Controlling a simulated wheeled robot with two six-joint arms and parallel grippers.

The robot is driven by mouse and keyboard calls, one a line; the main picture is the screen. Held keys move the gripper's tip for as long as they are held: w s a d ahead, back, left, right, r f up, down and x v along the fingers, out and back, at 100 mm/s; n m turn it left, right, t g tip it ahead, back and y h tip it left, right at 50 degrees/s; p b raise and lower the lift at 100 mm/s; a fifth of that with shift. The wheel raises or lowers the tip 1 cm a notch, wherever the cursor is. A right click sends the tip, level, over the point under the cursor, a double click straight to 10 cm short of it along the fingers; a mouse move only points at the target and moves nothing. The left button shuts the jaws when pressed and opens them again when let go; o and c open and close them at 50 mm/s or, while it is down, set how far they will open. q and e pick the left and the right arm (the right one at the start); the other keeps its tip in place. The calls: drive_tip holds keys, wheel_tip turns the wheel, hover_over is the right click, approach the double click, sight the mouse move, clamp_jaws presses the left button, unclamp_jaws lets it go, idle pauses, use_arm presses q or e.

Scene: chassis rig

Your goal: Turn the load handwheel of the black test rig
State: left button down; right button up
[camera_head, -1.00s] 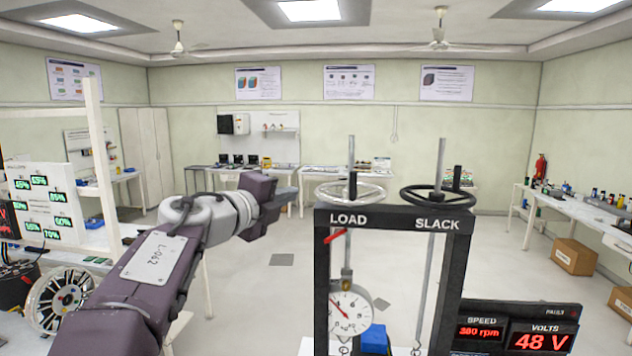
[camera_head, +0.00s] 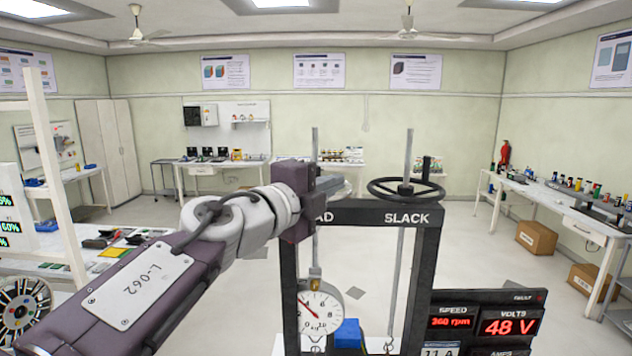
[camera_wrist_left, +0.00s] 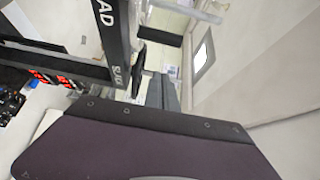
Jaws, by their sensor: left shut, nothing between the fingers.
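The black test rig (camera_head: 429,240) stands in front of me, with its top bar marked LOAD, partly covered, and SLACK. The pale load handwheel (camera_head: 343,189) sits above the bar's left end, mostly hidden behind my left gripper (camera_head: 326,184). My left gripper is shut and empty, level with that wheel; contact cannot be told. The black slack handwheel (camera_head: 405,190) is at the right. The round white dial (camera_head: 320,312) hangs under the load side. In the left wrist view, the rig's frame (camera_wrist_left: 113,40) lies at upper left. My right gripper is out of view.
A white post (camera_head: 52,170) and a spoked wheel (camera_head: 22,308) are at the left. Side benches line the room; open floor lies behind the rig.

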use_arm(q)
drive_tip(key=w+a, duration=0.2)
drive_tip(key=w, duration=0.1)
drive_tip(key=shift+w+r, duration=0.1)
drive_tip(key=shift+w, duration=0.05)
idle(0.3)
drive_tip(key=shift+d, duration=0.1)
